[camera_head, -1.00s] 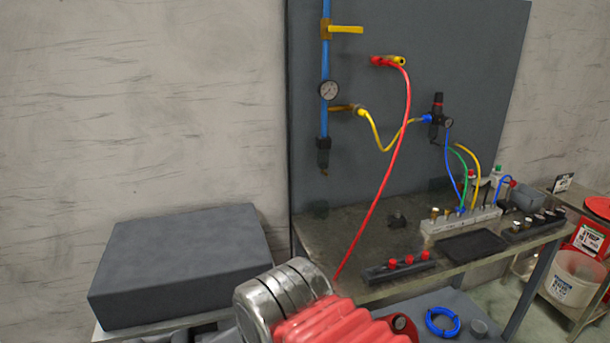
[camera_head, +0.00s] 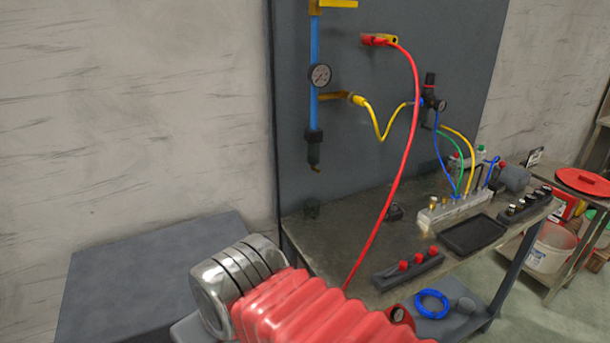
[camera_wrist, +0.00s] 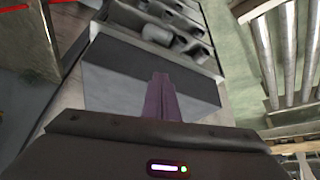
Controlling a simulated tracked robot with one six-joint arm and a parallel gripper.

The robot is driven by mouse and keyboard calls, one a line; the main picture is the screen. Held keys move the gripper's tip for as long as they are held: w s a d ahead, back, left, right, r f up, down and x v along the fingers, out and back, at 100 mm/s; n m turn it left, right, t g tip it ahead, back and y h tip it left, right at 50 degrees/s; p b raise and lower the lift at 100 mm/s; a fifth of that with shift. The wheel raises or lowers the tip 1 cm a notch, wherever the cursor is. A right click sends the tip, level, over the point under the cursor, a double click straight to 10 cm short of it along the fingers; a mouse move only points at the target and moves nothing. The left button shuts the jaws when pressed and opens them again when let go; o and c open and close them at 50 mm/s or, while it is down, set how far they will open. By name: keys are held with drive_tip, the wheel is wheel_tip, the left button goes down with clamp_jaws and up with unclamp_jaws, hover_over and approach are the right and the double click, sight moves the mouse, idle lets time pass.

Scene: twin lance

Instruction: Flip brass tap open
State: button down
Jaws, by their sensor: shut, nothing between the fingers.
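A brass valve body (camera_head: 315,7) with a yellow lever (camera_head: 338,4) sits on the blue pipe (camera_head: 315,45) at the top of the head view. Its upper part is cut off by the frame edge, and the lever points right, across the pipe. Lower on the pipe, a brass side outlet (camera_head: 335,96) leads to a yellow hose (camera_head: 376,125). My gripper (camera_wrist: 165,80) shows only in the wrist view. Its fingers are together and empty, well away from the pipe, which that view does not show.
A dark panel (camera_head: 375,200) carries the pipe, a gauge (camera_head: 320,76) and a red hose (camera_head: 402,160). The workbench (camera_head: 335,240) below holds a manifold (camera_head: 453,210), a tray (camera_head: 472,235) and a red-knobbed block (camera_head: 408,268). A grey box (camera_head: 150,285) stands left.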

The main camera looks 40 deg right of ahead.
drive_tip(key=shift+w, duration=0.1)
idle(0.3)
drive_tip(key=w+d+n+t+h, duration=0.5)
drive_tip(key=w+d, duration=1.2)
drive_tip(key=d, duration=0.4)
drive_tip(key=d+n+t+h, duration=0.4)
drive_tip(key=d+n, duration=0.2)
drive_tip(key=d, duration=1.2)
drive_tip(key=shift+s+d+f+n+t+h, duration=0.25)
drive_tip(key=shift+f+n+t+h, duration=0.05)
drive_tip(key=shift+f, duration=0.1)
drive_tip(key=shift+w, duration=0.1)
